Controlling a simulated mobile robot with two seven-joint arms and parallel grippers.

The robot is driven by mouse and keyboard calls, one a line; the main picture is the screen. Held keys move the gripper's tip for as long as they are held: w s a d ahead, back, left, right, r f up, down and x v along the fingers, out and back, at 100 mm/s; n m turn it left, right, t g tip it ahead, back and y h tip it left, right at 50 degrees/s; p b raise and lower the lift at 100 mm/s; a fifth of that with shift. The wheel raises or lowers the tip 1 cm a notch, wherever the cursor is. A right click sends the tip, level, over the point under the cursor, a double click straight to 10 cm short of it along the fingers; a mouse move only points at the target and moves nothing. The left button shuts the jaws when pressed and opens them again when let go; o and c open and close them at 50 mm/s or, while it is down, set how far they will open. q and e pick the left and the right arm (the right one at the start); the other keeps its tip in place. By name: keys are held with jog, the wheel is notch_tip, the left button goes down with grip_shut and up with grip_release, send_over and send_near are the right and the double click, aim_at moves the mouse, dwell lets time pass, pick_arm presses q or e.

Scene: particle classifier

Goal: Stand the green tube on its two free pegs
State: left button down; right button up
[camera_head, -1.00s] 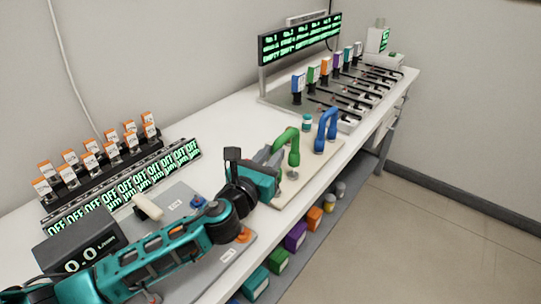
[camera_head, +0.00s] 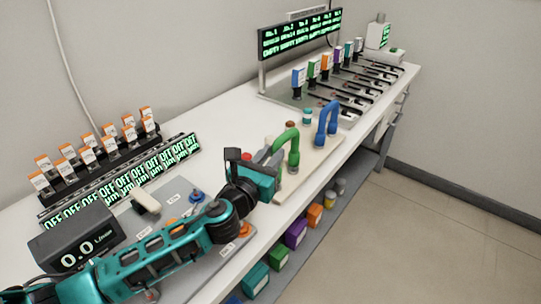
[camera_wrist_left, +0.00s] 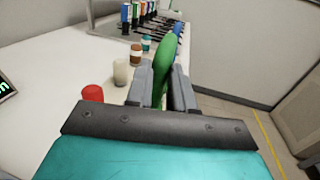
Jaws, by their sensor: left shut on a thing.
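The green tube (camera_head: 287,139) is an upright arch over the near part of the pale board (camera_head: 318,157). My left gripper (camera_head: 272,153) is shut on it from the left side. In the left wrist view the green tube (camera_wrist_left: 166,62) stands between the two grey fingers (camera_wrist_left: 162,87). Its near leg comes down to the board, where a peg showed before; I cannot tell whether either end sits on a peg. The blue tube (camera_head: 328,121) stands upright as an arch farther along the board. My right gripper is not in view.
Small containers stand beside the tube: red (camera_wrist_left: 92,93), cream (camera_wrist_left: 122,72), brown-topped (camera_wrist_left: 136,54) and teal (camera_wrist_left: 146,45). A rack of orange-capped bottles (camera_head: 89,157) and a row of displays stand at the back left. Feeders (camera_head: 340,95) fill the far end.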

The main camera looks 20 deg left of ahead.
pick_arm(q)
jog(key=shift+f+b, duration=0.55)
jog(key=shift+f, duration=0.2)
jog(key=c, duration=0.9)
grip_release()
jog(key=s, duration=0.4)
jog(key=s+a, duration=0.1)
jog(key=s, duration=0.2)
jog(key=s+a, duration=0.1)
jog(key=s, duration=0.3)
jog(key=shift+s+a+f, duration=0.1)
jog(key=shift+s, duration=0.25)
jog(key=shift+s+a, duration=0.1)
jog(key=shift+s, duration=0.4)
jog(key=shift+s, duration=0.1)
